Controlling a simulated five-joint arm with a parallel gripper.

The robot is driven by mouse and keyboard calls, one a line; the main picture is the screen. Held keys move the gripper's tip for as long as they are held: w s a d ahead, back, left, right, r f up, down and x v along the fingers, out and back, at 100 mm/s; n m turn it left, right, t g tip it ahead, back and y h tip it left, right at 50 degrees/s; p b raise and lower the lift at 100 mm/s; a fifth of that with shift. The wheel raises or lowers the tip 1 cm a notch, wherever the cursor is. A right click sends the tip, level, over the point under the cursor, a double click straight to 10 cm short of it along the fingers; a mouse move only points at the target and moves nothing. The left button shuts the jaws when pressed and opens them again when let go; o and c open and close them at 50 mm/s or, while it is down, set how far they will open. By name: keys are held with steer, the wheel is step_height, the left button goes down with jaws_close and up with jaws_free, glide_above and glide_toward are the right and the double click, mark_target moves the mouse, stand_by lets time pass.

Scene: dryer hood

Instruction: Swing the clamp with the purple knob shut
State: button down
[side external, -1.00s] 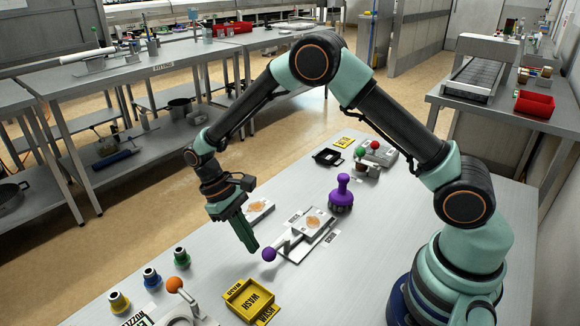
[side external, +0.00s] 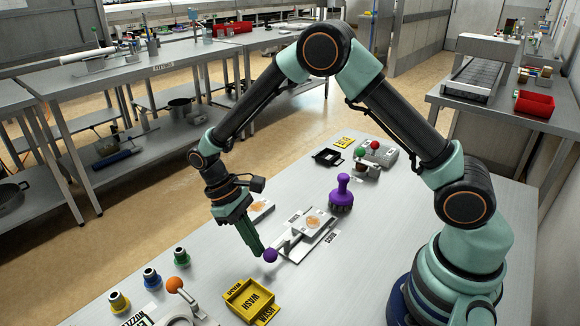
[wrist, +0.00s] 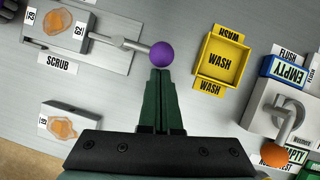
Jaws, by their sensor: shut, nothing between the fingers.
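The clamp's purple knob (side external: 270,255) is a ball at the end of a grey lever (side external: 284,243), which extends from a grey base plate marked SCRUB. The knob also shows in the wrist view (wrist: 162,54), with the lever (wrist: 120,41) running left to the plate. A pale block with an orange-brown patch (side external: 312,223) sits on the plate. My gripper (side external: 258,253) is shut and empty, with its green fingertips right beside the knob. In the wrist view the fingertips (wrist: 160,72) appear at the knob's lower edge; I cannot tell whether they touch.
A yellow WASH tray (side external: 252,301) lies nearby. A clamp with an orange knob (side external: 174,285) stands at the front left. A purple-handled brush (side external: 342,194) stands behind the plate. Another patched block (side external: 258,209) lies behind my gripper. The tabletop between the knob and tray is clear.

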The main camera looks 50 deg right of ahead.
steer(key=shift+s, duration=0.35)
steer(key=shift+w+f, duration=0.15)
steer(key=shift+w, duration=0.35)
steer(key=w, duration=0.3)
steer(key=shift+w+a+f, duration=0.15)
steer(key=shift+a+f, duration=0.15)
steer(key=shift+a, duration=0.05)
steer(key=d+v, duration=0.1)
steer(key=v, duration=0.9)
steer(key=s+d+r+m+t+y, duration=0.1)
steer(key=s+d+r+t, duration=0.1)
steer(key=r, duration=0.4)
steer(key=s+d+r+t, duration=0.2)
steer(key=d+r, duration=0.1)
steer(key=r, duration=0.3)
steer(key=s+d+r+m+t, duration=0.1)
steer(key=s+d+t, duration=0.4)
steer(key=s, duration=0.6)
steer(key=shift+r+m+t, duration=0.3)
steer(key=shift+r+t, duration=0.1)
steer(key=shift+t, duration=0.3)
